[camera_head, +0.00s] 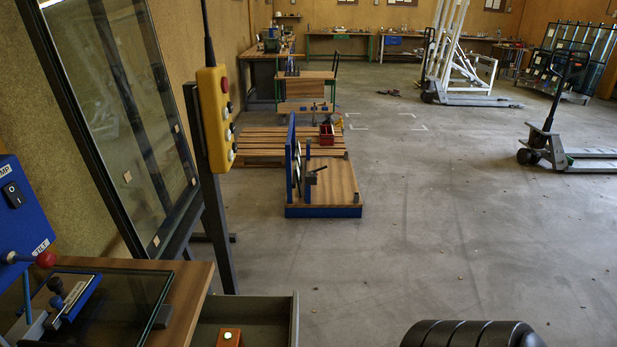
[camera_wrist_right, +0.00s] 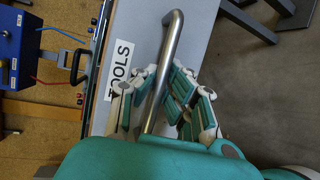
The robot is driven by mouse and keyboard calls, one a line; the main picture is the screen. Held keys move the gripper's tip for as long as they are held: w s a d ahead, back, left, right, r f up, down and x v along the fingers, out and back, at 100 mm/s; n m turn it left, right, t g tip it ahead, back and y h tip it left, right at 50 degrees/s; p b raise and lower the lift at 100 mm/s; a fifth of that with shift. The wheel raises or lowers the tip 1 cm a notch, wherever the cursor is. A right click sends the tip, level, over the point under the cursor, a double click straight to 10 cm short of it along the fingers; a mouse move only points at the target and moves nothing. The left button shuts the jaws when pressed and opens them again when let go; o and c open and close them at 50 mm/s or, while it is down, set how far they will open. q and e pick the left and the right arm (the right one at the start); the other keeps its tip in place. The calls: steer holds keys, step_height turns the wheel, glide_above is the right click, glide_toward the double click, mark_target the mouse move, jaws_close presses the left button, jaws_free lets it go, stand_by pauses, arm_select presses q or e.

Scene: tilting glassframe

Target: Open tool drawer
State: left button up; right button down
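The tool drawer (camera_wrist_right: 193,32) has a grey front with a white label reading TOOLS (camera_wrist_right: 120,66) and a metal bar handle (camera_wrist_right: 171,40) in the right wrist view. My right gripper (camera_wrist_right: 161,72) has its white and teal fingers on either side of the handle, tips close against the bar. In the head view an open drawer box (camera_head: 294,318) with grey walls shows at the bottom, beside the wooden worktop (camera_head: 190,287). An orange-red item (camera_head: 229,338) lies inside it. My left gripper is in neither view.
A glass pane on the worktop and a blue control box (camera_head: 22,210) are at left. A yellow button pendant (camera_head: 214,118) hangs on a dark post. A low wooden stand (camera_head: 328,185) and pallet jack (camera_head: 553,148) stand farther off.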

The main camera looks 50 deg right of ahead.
steer(key=c, duration=1.6)
jaws_free()
steer(key=shift+w+r, duration=0.1)
steer(key=shift+c, duration=0.2)
steer(key=v, duration=1.2)
